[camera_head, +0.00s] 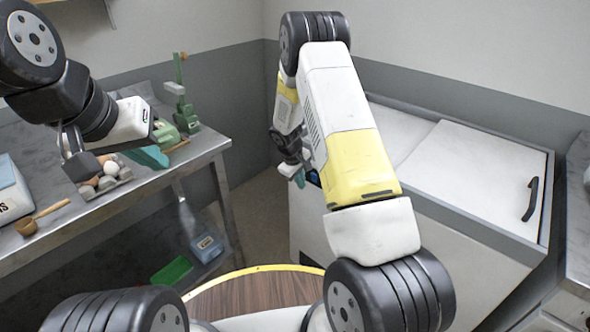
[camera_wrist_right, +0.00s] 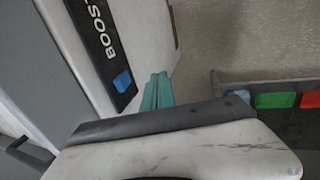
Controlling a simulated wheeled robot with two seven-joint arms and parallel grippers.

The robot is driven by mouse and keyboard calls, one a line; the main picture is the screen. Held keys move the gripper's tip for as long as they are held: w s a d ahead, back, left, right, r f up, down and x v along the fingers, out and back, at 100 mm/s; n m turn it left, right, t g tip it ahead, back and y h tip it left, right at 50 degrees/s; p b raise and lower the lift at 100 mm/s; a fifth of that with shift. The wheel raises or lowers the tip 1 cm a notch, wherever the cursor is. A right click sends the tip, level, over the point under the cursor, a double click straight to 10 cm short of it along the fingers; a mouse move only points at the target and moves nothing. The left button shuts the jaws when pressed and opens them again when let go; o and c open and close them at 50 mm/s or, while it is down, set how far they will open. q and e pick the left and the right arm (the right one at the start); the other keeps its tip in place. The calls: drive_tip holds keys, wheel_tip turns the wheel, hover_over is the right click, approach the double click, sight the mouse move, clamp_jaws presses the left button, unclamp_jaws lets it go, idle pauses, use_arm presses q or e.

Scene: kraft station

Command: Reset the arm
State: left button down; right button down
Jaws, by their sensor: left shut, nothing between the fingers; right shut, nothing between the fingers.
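My left gripper (camera_head: 150,156) has teal fingers and is shut and empty. It hangs over the metal table at the left, just beside an egg carton (camera_head: 118,178) with several white and brown eggs. I cannot tell whether it touches anything there. My right arm is raised and bent in the middle of the head view. Its gripper (camera_head: 299,178) points down in front of the white chest freezer (camera_head: 480,165), mostly hidden behind the arm. In the right wrist view its teal fingers (camera_wrist_right: 157,92) are shut and empty, close to the freezer's dark "BOOST" panel (camera_wrist_right: 100,45).
The metal table (camera_head: 100,210) also holds a wooden ladle (camera_head: 42,218) and a green scale-like item (camera_head: 185,115). A green tray (camera_head: 171,271) and a grey-blue box (camera_head: 206,247) sit on its lower shelf. The freezer has a black handle (camera_head: 531,199). Floor shows between table and freezer.

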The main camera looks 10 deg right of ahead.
drive_tip(key=s+a+r+m+y, duration=0.1)
drive_tip(key=s+r, duration=0.3)
drive_tip(key=r, duration=0.5)
drive_tip(key=s+r+m+t, duration=0.15)
drive_tip(key=s+r, duration=0.25)
drive_tip(key=r, duration=0.4)
drive_tip(key=s+a+r+m+y, duration=0.1)
drive_tip(key=s+r, duration=0.4)
drive_tip(key=r, duration=0.4)
drive_tip(key=s+r+m+t+y, duration=0.1)
drive_tip(key=s+r, duration=0.2)
drive_tip(key=s, duration=0.3)
drive_tip(key=s+a+r+m+y, duration=0.1)
drive_tip(key=s+r, duration=0.3)
drive_tip(key=s, duration=0.3)
drive_tip(key=s+r+m+t, duration=0.1)
drive_tip(key=s+r, duration=0.3)
drive_tip(key=s, duration=0.3)
drive_tip(key=shift+s+a+r+t+y, duration=0.15)
drive_tip(key=shift+t+y, duration=0.2)
drive_tip(key=shift+y, duration=0.05)
drive_tip(key=shift+m, duration=0.25)
